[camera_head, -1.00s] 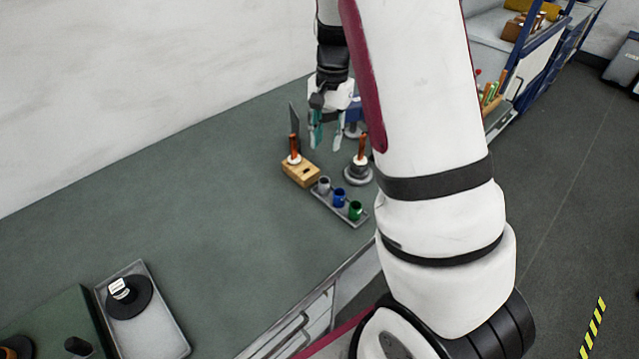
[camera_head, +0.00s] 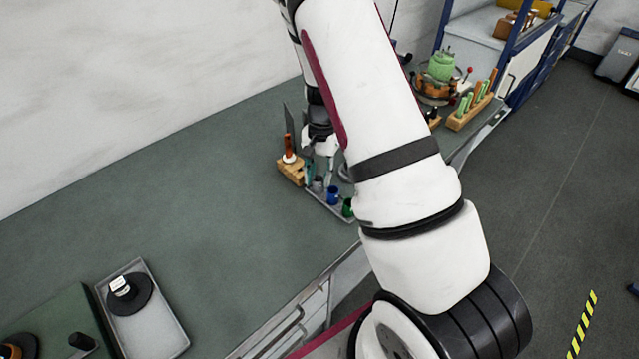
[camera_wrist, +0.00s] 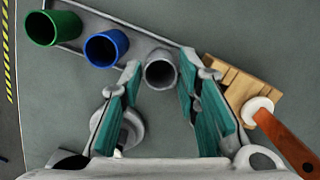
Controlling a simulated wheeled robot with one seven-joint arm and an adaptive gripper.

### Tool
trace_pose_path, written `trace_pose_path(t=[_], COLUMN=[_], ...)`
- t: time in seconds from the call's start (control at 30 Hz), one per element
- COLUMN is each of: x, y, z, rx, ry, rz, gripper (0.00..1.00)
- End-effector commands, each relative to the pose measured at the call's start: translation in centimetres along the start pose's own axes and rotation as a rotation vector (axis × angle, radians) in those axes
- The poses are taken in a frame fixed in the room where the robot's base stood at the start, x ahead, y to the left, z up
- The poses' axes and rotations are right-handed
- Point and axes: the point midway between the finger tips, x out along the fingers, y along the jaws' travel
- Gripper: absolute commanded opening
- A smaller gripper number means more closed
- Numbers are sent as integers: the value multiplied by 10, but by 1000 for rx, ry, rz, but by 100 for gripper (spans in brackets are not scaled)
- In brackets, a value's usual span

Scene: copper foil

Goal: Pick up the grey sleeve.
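The grey sleeve (camera_wrist: 160,72) is a short open tube standing at the end of a grey tray (camera_wrist: 88,14), beside a blue sleeve (camera_wrist: 106,47) and a green sleeve (camera_wrist: 54,27). In the wrist view it lies between and just beyond the fingertips of my gripper (camera_wrist: 158,85), which is open with teal pads on either side. I cannot tell whether a finger touches it. In the head view the grey sleeve (camera_head: 317,185) is small and partly hidden by my gripper (camera_head: 320,174), next to the blue sleeve (camera_head: 333,195) and green sleeve (camera_head: 347,207).
A wooden block (camera_head: 292,172) with an orange-handled tool (camera_head: 288,143) stands close left of the tray; the block (camera_wrist: 240,90) is near the right finger in the wrist view. My arm hides the round-based stand partly.

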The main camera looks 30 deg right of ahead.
Motion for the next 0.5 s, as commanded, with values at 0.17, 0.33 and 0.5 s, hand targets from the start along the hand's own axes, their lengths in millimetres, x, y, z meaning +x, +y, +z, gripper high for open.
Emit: trace_pose_path(t=[0.17,0.33,0.5], x=[17,18,18], y=[0,0,0], z=[0,0,0], rx=[0,-1,-1], ry=[0,1,1], rz=[0,-1,-1], gripper=[30,30,15])
